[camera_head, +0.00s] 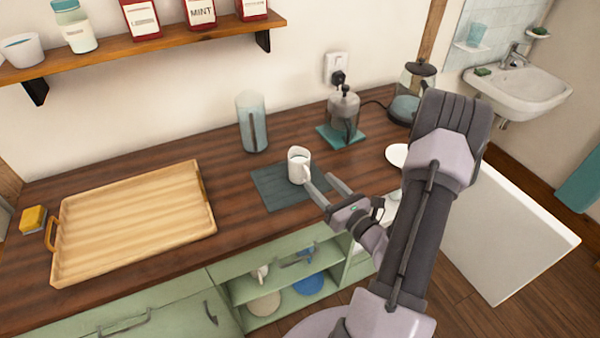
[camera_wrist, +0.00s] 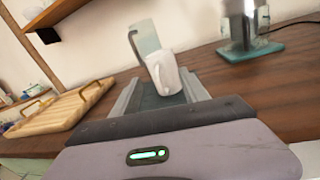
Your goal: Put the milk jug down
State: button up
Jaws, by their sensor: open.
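The white milk jug (camera_head: 299,166) stands upright on a dark slate-coloured mat (camera_head: 270,188) on the wooden counter. My gripper (camera_head: 326,188) is open, its two fingers reaching toward the jug from the front right. In the wrist view the jug (camera_wrist: 164,73) shows beyond the fingertips, with its handle toward me. It looks tilted there because that view is slanted. I cannot tell whether a fingertip touches the jug.
A wooden tray (camera_head: 140,222) lies to the left, with a yellow sponge (camera_head: 33,219) beside it. A tall glass pitcher (camera_head: 252,122) stands behind the mat. A glass-and-metal pot (camera_head: 343,112) on a teal mat and a kettle (camera_head: 410,96) stand to the right. A shelf (camera_head: 140,45) hangs above.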

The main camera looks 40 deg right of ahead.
aim_at(305, 166)
jog(key=w, duration=0.2)
jog(key=w+b, duration=0.1)
jog(key=w, duration=0.3)
jog(key=shift+d+f, duration=0.15)
jog(key=shift+d, duration=0.25)
jog(key=shift+s, duration=0.15)
grip_shut()
dwell(0.7)
